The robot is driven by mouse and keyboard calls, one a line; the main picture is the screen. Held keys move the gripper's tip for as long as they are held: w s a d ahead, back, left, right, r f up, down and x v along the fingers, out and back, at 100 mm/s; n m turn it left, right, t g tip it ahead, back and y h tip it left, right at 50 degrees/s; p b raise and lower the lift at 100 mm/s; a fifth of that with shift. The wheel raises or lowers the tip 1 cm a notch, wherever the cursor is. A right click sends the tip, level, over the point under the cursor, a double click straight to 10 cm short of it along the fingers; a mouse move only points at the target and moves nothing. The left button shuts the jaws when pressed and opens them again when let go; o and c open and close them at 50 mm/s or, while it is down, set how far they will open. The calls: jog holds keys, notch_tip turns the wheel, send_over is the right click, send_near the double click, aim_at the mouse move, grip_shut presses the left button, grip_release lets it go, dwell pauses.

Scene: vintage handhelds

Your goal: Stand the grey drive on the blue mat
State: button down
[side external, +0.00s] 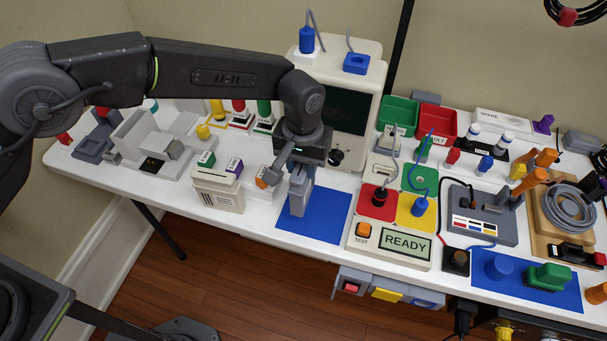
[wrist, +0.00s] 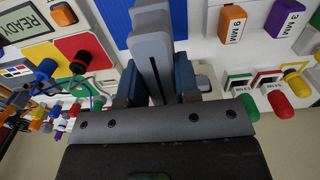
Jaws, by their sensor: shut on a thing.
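The grey drive (side external: 300,196) is upright in my gripper (side external: 301,168), its lower end over the left part of the blue mat (side external: 328,220). I cannot tell for sure whether its lower end touches the mat. In the wrist view, the grey drive (wrist: 151,45) sticks out from between the two fingers of my gripper (wrist: 157,84), which are shut on it. The blue mat (wrist: 110,18) shows behind and beside it there. The drive and gripper hide part of the mat.
An orange block (side external: 264,178) is close to the gripper. The READY tester (side external: 392,241) is right of the mat, and a beige monitor (side external: 345,75) stands behind. The mat's front and right are clear.

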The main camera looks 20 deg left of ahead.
jog(key=shift+f, duration=1.8)
jog(key=c, duration=0.8)
grip_release()
jog(key=shift+c, duration=0.2)
notch_tip(320, 180, up, 12)
jog(key=shift+r, duration=0.1)
